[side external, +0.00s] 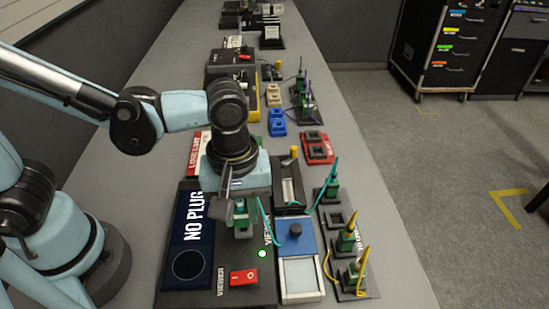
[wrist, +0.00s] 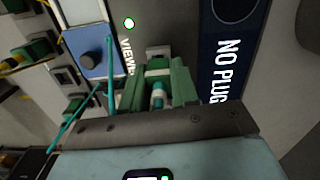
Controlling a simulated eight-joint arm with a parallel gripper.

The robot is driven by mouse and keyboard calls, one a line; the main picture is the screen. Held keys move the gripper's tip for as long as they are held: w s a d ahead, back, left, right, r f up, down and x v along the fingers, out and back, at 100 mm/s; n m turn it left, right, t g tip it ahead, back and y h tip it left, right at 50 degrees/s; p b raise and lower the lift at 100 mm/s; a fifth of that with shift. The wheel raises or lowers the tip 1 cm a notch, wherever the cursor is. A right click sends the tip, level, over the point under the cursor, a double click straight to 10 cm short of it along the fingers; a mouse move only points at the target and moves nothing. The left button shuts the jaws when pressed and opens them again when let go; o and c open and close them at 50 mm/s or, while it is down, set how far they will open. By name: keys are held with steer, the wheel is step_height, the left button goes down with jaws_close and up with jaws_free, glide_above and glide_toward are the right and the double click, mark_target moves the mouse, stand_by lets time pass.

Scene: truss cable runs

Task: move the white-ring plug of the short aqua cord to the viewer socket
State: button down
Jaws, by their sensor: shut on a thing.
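My gripper (side external: 241,212) is shut on a green plug (side external: 243,228) over the viewer panel (side external: 210,290). In the wrist view the plug (wrist: 158,66) sits between my gripper's jaws (wrist: 158,85), with a white ring (wrist: 157,88) and aqua cord at its back. A grey edge of what looks like the viewer socket (wrist: 158,50) shows just past the plug; I cannot tell how deep the plug sits. The aqua cord (side external: 306,209) loops right to another green plug (side external: 332,187) in the side rack. The viewer screen (side external: 188,228) reads "NO PLUG".
A green light (side external: 262,253) and a red switch (side external: 243,277) are on the viewer panel. A blue-topped box with a dark knob (side external: 296,231) stands close on the right.

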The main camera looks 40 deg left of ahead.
steer(key=shift+f, duration=0.75)
stand_by(1.2)
steer(key=c, duration=0.8)
jaws_free()
steer(key=shift+r, duration=2.5)
steer(key=shift+r, duration=2)
